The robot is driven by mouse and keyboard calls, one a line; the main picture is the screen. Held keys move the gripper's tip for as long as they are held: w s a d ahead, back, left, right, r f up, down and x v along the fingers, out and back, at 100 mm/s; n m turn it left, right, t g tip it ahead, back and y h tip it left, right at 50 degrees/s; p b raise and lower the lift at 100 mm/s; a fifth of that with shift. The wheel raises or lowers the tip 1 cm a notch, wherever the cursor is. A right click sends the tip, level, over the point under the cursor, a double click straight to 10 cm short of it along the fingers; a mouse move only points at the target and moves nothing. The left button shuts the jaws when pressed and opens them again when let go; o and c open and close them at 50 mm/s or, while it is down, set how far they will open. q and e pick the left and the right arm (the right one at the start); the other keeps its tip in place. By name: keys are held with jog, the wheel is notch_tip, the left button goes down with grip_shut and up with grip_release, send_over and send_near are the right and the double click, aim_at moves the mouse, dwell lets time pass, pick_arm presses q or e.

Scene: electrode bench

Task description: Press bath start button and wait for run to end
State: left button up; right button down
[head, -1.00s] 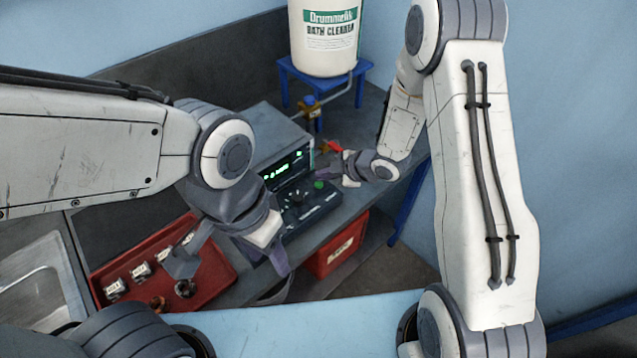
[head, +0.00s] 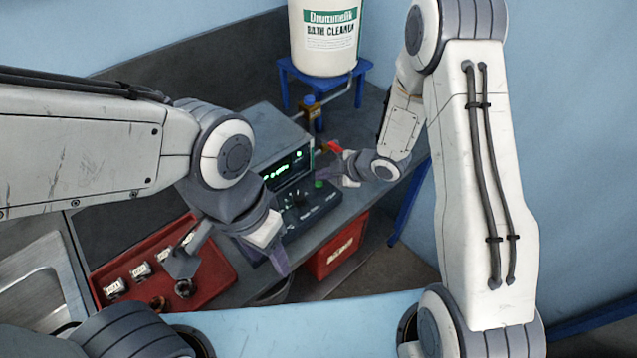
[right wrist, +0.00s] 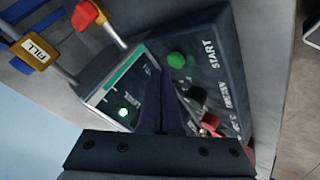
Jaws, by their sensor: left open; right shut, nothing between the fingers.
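The bath control unit (head: 300,211) stands on the bench with a lit green display (head: 288,170). Its green start button (head: 319,184) is at the right end of the sloped panel. In the right wrist view the green button (right wrist: 177,60) shows uncovered beside the word START. My right gripper (head: 325,174) is shut and empty, close by the button. In the right wrist view its fingertips (right wrist: 161,88) point toward the panel, just off the button; I cannot tell the height gap.
A red tray (head: 222,285) with several small parts lies at front left, beside a metal sink (head: 35,285). A cleaner tank (head: 325,40) stands on a blue stand behind. A red-handled valve (right wrist: 86,17) and a FILL tag (right wrist: 40,51) are near the unit. A red bin (head: 338,247) is below.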

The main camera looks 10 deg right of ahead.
jog(key=shift+f, duration=0.15)
jog(key=shift+f+b, duration=0.3)
jog(key=shift+b, duration=0.15)
jog(key=shift+f+b, duration=0.4)
jog(key=shift+f, duration=0.05)
dwell(0.4)
dwell(0.4)
jog(key=shift+r+p, duration=0.7)
jog(key=shift+r, duration=0.2)
jog(key=shift+r, duration=0.1)
notch_tip(320, 180, up, 5)
jog(key=p, duration=0.4)
